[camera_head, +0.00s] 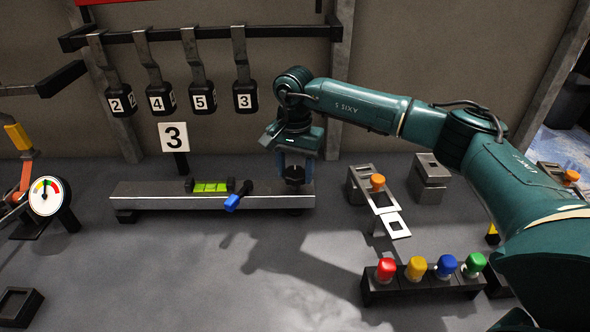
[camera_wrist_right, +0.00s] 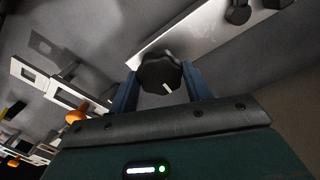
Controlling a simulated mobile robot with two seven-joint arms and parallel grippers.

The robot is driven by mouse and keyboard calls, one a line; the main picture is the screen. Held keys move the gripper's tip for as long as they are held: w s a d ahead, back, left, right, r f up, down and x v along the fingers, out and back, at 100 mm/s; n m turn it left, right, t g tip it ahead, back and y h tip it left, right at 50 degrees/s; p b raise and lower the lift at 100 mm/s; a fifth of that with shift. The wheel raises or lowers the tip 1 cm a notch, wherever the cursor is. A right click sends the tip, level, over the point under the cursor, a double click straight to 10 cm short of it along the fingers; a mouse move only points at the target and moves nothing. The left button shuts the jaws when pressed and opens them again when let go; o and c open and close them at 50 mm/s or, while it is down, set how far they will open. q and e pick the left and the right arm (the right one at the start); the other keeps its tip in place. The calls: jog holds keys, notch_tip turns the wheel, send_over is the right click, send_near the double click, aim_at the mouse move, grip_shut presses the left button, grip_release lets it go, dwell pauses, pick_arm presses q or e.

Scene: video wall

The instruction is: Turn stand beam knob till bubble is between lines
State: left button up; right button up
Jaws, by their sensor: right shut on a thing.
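A long grey stand beam (camera_head: 150,196) lies along the bench below a sign with a 3. On its middle sits a level with a yellow-green vial (camera_head: 210,187); the vial shows dark lines, but I cannot make out where the bubble is. A black lobed knob (camera_head: 294,175) stands at the beam's right end. My right gripper (camera_head: 296,168) reaches down over it with blue fingers on either side. In the right wrist view the knob (camera_wrist_right: 160,72), with a white mark, sits between the fingers, which are shut on it. My left gripper is not in view.
A block with red, yellow, blue and green knobs (camera_head: 423,285) stands at front right. A dial gauge (camera_head: 46,196) is at left. Numbered weights (camera_head: 160,98) hang behind. The bench front centre is clear.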

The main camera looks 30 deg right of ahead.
aim_at(294, 172)
jog(key=shift+w+r+n, duration=0.1)
jog(key=shift+r+n, duration=0.2)
dwell(0.4)
jog(key=o, duration=0.7)
jog(key=shift+c, duration=0.2)
jog(key=o, duration=0.3)
jog(key=shift+f, duration=0.15)
notch_tip(294, 172, up, 13)
